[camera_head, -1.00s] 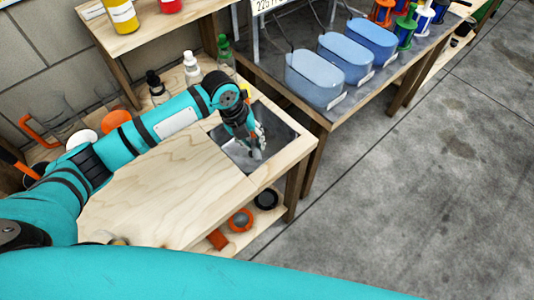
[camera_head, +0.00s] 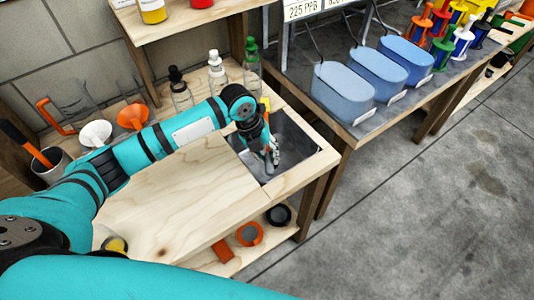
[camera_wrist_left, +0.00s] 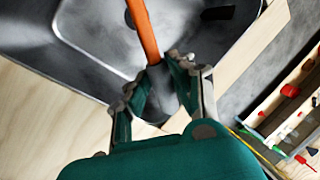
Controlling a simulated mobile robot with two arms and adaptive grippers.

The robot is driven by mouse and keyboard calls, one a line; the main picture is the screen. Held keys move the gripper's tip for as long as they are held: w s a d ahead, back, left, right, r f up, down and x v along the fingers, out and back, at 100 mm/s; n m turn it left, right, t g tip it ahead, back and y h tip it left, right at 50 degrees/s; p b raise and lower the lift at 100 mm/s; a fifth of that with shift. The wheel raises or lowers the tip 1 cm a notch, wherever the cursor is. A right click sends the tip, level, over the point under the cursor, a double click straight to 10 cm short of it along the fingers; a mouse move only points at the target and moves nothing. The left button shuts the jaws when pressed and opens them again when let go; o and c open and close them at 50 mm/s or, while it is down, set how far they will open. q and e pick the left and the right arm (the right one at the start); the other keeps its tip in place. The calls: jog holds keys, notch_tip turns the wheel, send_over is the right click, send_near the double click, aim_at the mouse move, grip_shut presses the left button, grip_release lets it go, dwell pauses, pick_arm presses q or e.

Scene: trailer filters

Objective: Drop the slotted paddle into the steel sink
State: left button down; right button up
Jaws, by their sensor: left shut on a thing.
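The steel sink (camera_head: 297,143) is a dark rectangular basin set into the right end of the wooden bench. My left gripper (camera_head: 272,158) is over the sink, pointing down. In the left wrist view my left gripper (camera_wrist_left: 157,80) is shut on an orange handle (camera_wrist_left: 146,35), which I take to be the slotted paddle's. The handle runs from between the fingers towards the top edge, with the sink (camera_wrist_left: 90,40) behind it. The paddle's slotted end is not clear in either view. I cannot tell whether it touches the basin. My right gripper is not in view.
Bottles (camera_head: 216,72) stand behind the sink. White and orange funnels (camera_head: 133,116) and a pot of tools (camera_head: 47,165) stand at the left back. The bench's front left top is clear.

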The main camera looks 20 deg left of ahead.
pick_arm(q)
jog(key=c, duration=1.1)
grip_release()
jog(key=shift+r, duration=0.1)
jog(key=v, duration=1.2)
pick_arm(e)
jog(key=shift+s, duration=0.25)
